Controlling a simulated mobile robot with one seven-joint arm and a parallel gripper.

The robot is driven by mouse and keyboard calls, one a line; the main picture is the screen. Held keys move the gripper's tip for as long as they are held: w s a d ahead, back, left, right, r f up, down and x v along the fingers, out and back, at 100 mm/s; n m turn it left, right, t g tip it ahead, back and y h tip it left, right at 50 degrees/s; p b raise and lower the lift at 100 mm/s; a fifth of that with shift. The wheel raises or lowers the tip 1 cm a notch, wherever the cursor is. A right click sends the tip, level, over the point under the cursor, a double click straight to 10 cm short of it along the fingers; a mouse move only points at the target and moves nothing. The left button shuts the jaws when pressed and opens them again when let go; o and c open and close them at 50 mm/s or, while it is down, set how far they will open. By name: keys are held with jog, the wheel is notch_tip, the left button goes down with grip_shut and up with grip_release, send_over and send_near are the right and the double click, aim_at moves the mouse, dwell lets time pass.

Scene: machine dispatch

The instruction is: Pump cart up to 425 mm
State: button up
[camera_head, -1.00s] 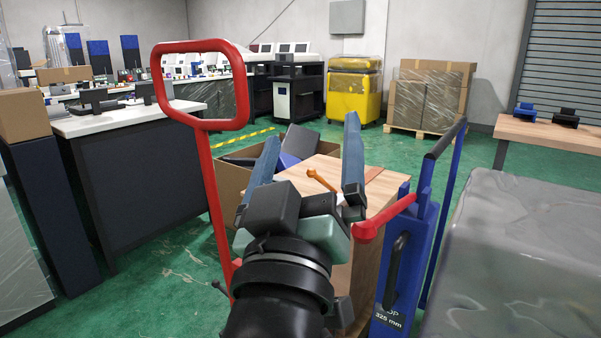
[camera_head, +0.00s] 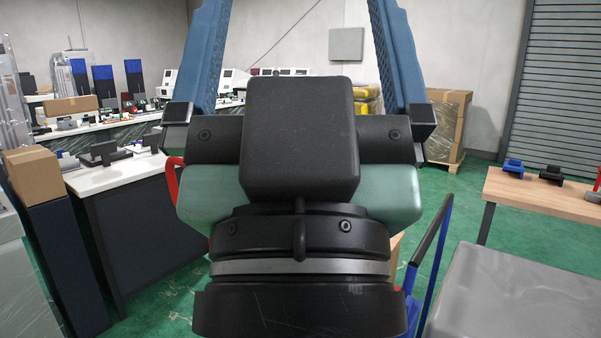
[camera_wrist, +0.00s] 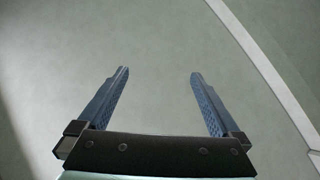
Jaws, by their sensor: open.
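My gripper (camera_head: 301,60) is large in the head view, its two blue fingers spread wide and pointing up. It is open with nothing between the fingers. The wrist view also shows my gripper (camera_wrist: 160,80) open and empty, facing a plain grey-green surface. The cart is mostly hidden behind my gripper and wrist. A part of its blue frame with a black grip (camera_head: 428,255) shows to the right of my wrist. A small piece of a red handle (camera_head: 173,180) shows at the left. The height label is not visible.
A white-topped bench (camera_head: 125,165) with devices stands at the left, with a cardboard box (camera_head: 34,174) beside it. A wooden table (camera_head: 530,195) stands at the right. A grey wrapped block (camera_head: 520,295) fills the lower right. Green floor (camera_head: 450,195) shows between them.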

notch_tip(320, 180, up, 10)
jog(key=p, duration=0.7)
jog(key=shift+p, duration=0.35)
jog(key=shift+c, duration=0.2)
